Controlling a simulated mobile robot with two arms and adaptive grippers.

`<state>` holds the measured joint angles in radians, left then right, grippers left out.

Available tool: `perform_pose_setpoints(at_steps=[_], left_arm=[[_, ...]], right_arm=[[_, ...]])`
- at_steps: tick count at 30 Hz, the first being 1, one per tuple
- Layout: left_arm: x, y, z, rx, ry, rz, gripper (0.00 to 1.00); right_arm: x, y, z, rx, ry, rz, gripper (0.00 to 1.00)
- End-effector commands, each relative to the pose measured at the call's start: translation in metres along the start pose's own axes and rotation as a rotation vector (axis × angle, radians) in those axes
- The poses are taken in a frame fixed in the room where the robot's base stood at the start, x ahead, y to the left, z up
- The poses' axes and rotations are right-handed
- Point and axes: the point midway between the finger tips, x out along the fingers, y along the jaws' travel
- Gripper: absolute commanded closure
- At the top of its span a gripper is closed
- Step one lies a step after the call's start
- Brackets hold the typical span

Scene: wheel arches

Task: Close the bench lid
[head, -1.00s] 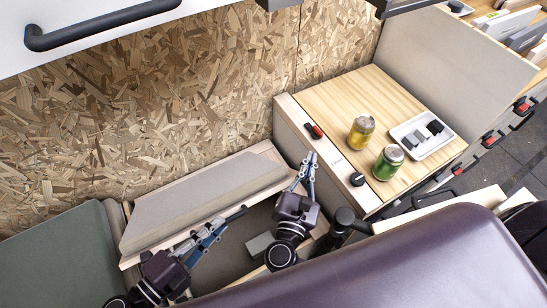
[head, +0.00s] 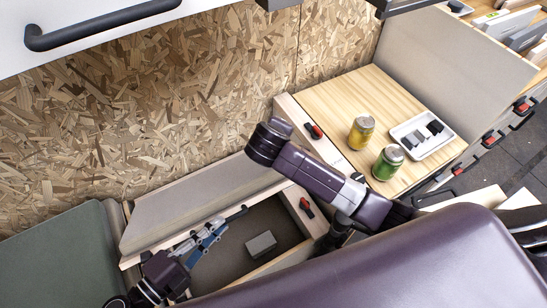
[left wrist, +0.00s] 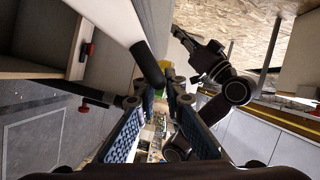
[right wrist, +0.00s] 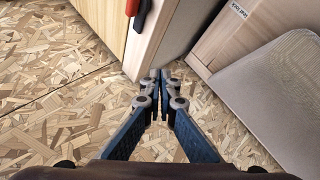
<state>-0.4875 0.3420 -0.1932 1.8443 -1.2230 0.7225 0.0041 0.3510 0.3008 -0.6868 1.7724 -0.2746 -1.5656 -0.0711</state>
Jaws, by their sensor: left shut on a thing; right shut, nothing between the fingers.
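The bench lid, with its grey cushion (head: 170,210), is raised and tilted against the chipboard wall. The open bench box (head: 225,262) below shows a grey block (head: 261,245) inside. My left gripper (head: 222,227) is at the lid's front edge, shut on what looks like its dark handle (head: 237,214); a dark rounded end also shows by its fingertips in the left wrist view (left wrist: 153,76). My right gripper is hidden in the head view behind its own wrist. In the right wrist view it (right wrist: 160,75) is shut and empty, close to the chipboard, with a grey cushion (right wrist: 280,100) to the right.
A red-and-black latch (head: 307,207) is on the box's right end. A green cushion (head: 60,260) lies left.

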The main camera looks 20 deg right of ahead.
Motion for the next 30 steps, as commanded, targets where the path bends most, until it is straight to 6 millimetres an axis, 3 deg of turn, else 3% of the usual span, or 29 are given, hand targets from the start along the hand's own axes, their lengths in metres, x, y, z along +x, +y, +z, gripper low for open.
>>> perform_pose_setpoints(at_steps=[6,13,24,30], left_arm=[[-0.001,0.001,0.003,0.001,-0.006,0.003,1.0],[-0.001,0.001,0.003,0.001,-0.007,0.003,1.0],[-0.001,0.001,0.003,0.001,-0.007,0.003,1.0],[-0.001,0.001,0.003,0.001,-0.007,0.003,1.0]], right_arm=[[-0.021,-0.003,-0.022,0.192,-0.022,-0.202,1.0],[-0.06,-0.006,-0.03,0.341,-0.112,-0.399,1.0],[-0.136,0.003,-0.014,0.472,-0.34,-0.611,1.0],[-0.157,0.006,-0.005,0.49,-0.413,-0.65,1.0]])
